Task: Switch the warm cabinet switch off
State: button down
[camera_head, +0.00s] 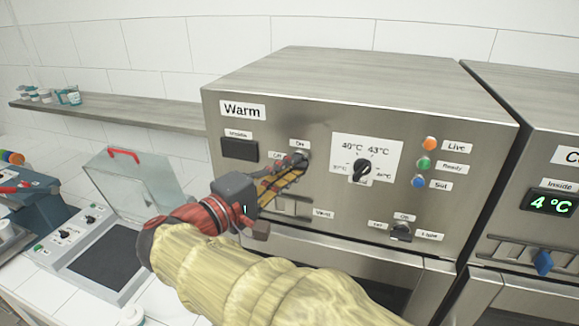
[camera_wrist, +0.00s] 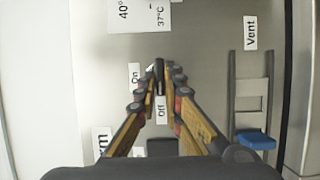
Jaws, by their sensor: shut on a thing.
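The warm cabinet (camera_head: 320,100) stands in the middle of the head view. Its on/off switch is a small dark knob at upper left of the panel, beside the labels On and Off. My gripper (camera_head: 297,162) reaches it from below, and its fingertips are shut on the switch. In the wrist view the dark switch (camera_wrist: 159,72) sits between the fingertips, its long side appearing lined up with the Off label (camera_wrist: 161,109). The fingers hide part of it. The cabinet's Inside display (camera_head: 239,150) is dark.
A temperature dial (camera_head: 362,169) is close right of the switch, with three coloured lamps beyond. A vent slider with a blue knob (camera_wrist: 256,140) lies below. A second knob (camera_head: 401,232) is at lower right. The neighbouring cabinet's display (camera_head: 550,203) reads 4 °C.

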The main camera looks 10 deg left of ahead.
dwell(0.4)
jog(key=c, duration=1.9)
grip_release()
jog(key=shift+a, duration=0.1)
jog(key=v, duration=1.2)
jog(key=shift+f, duration=0.1)
